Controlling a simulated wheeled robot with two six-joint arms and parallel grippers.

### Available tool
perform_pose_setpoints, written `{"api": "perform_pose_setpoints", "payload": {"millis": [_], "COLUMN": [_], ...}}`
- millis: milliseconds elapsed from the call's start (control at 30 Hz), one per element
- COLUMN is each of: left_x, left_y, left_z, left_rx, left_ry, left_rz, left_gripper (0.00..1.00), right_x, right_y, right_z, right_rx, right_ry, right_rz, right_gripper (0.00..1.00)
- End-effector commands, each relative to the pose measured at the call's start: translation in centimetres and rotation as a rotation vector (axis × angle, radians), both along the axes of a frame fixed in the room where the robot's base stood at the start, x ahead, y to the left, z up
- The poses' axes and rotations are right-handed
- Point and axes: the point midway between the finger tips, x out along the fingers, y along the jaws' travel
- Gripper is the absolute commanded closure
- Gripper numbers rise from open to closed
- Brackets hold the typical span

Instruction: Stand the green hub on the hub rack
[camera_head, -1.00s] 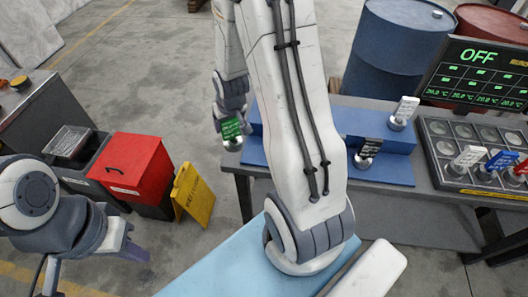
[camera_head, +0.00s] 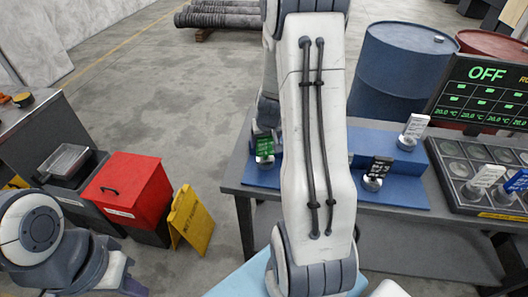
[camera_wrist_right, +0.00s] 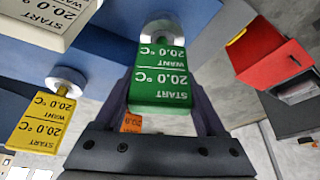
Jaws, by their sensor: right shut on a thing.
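The green hub, a green tag on a silver disc, hangs in my right gripper (camera_wrist_right: 162,95) between its two fingers. In the head view the green hub (camera_head: 264,147) is at the left end of the blue stepped hub rack (camera_head: 400,197), partly behind my right arm. I cannot tell whether its disc touches the rack. A white-tagged hub (camera_head: 411,132) stands on the upper step and a black-tagged hub (camera_head: 376,173) on the lower step. A yellow-tagged hub (camera_wrist_right: 40,122) shows in the wrist view. My left gripper (camera_head: 132,288) is largely cut off at the bottom left.
A dark tray (camera_head: 452,168) with round seats and several hubs lies right of the rack, below a screen reading OFF (camera_head: 488,85). A red bin (camera_head: 128,185) and a yellow floor sign (camera_head: 190,220) stand left. My right arm hides the rack's middle.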

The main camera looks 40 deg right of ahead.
Motion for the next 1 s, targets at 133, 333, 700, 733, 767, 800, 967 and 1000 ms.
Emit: {"api": "perform_pose_setpoints", "payload": {"millis": [133, 333, 700, 733, 767, 800, 967, 1000], "left_x": [0.0, 0.0, 0.0, 0.0, 0.0, 0.0, 0.0, 0.0], "left_y": [0.0, 0.0, 0.0, 0.0, 0.0, 0.0, 0.0, 0.0], "left_z": [-2.2, -2.6, -2.8, -2.8, -2.8, -2.8, -2.7, -2.5], "left_rx": [0.000, 0.000, 0.000, 0.000, 0.000, 0.000, 0.000, 0.000], "left_ry": [0.000, 0.000, 0.000, 0.000, 0.000, 0.000, 0.000, 0.000], "left_rz": [0.000, 0.000, 0.000, 0.000, 0.000, 0.000, 0.000, 0.000], "left_gripper": [1.00, 1.00, 1.00, 1.00, 1.00, 1.00, 1.00, 1.00], "right_x": [0.1, 0.1, 0.0, 0.0, 0.0, 0.0, 0.0, 0.0], "right_y": [0.0, 0.0, 0.0, 0.0, 0.0, 0.0, 0.0, 0.0], "right_z": [-2.3, -2.8, -3.1, -3.1, -3.1, -3.1, -3.1, -2.9], "right_rx": [-0.002, -0.003, 0.000, 0.000, 0.000, 0.000, 0.000, 0.000], "right_ry": [-0.002, -0.003, 0.000, 0.000, 0.001, 0.001, 0.001, 0.001], "right_rz": [0.000, 0.001, 0.001, 0.001, 0.001, 0.001, 0.001, 0.000], "right_gripper": [1.00, 1.00, 0.05, 0.00, 0.00, 0.00, 0.00, 0.00]}}
